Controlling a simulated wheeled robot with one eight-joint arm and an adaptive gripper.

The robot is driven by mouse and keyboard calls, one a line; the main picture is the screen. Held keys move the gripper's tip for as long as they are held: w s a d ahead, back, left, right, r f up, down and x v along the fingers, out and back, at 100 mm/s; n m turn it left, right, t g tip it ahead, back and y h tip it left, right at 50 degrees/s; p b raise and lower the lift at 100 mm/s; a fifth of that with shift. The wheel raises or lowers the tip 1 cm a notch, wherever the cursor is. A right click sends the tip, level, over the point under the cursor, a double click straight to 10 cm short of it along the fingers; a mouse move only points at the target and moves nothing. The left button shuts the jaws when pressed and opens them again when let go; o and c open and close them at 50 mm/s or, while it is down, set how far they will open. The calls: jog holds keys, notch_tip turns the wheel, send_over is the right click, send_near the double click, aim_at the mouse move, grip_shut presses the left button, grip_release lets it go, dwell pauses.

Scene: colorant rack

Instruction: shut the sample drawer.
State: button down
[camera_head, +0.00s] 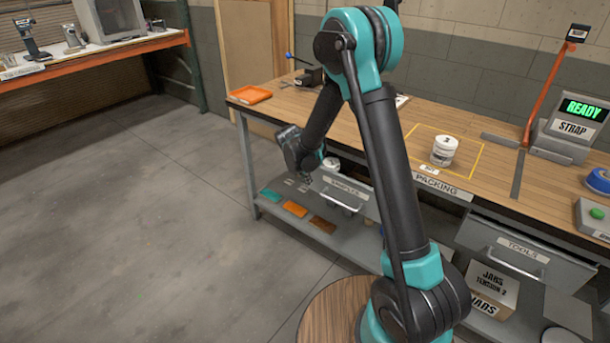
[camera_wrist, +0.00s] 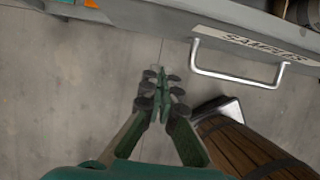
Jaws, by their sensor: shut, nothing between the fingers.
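The sample drawer (camera_head: 366,195) is under the left part of the packing bench in the head view. It stands pulled out, with a white tin (camera_head: 331,163) showing behind its front. Its SAMPLES label and silver bar handle (camera_wrist: 238,78) show clearly in the wrist view. My gripper (camera_head: 305,178) is just left of the drawer front, and my arm crosses before the bench. In the wrist view my gripper (camera_wrist: 161,88) has its fingers together and empty, to the left of the handle and apart from it in the picture.
The packing bench top (camera_head: 300,103) holds an orange tray (camera_head: 249,94) and a white tin (camera_head: 444,150). A TOOLS drawer (camera_head: 520,254) is at right. A lower shelf (camera_head: 345,243) carries coloured flat pieces. The floor (camera_head: 150,220) to the left is clear.

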aim_at(314, 178)
jog(key=shift+w+d+f, duration=0.25)
jog(key=shift+w+d, duration=0.2)
jog(key=shift+w, duration=0.15)
jog(key=shift+w+d+f, duration=0.3)
jog(key=shift+w+d, duration=0.15)
jog(key=shift+w, duration=0.2)
jog(key=shift+w+d+f, duration=0.25)
jog(key=shift+w+d, duration=0.2)
jog(key=shift+w, duration=0.15)
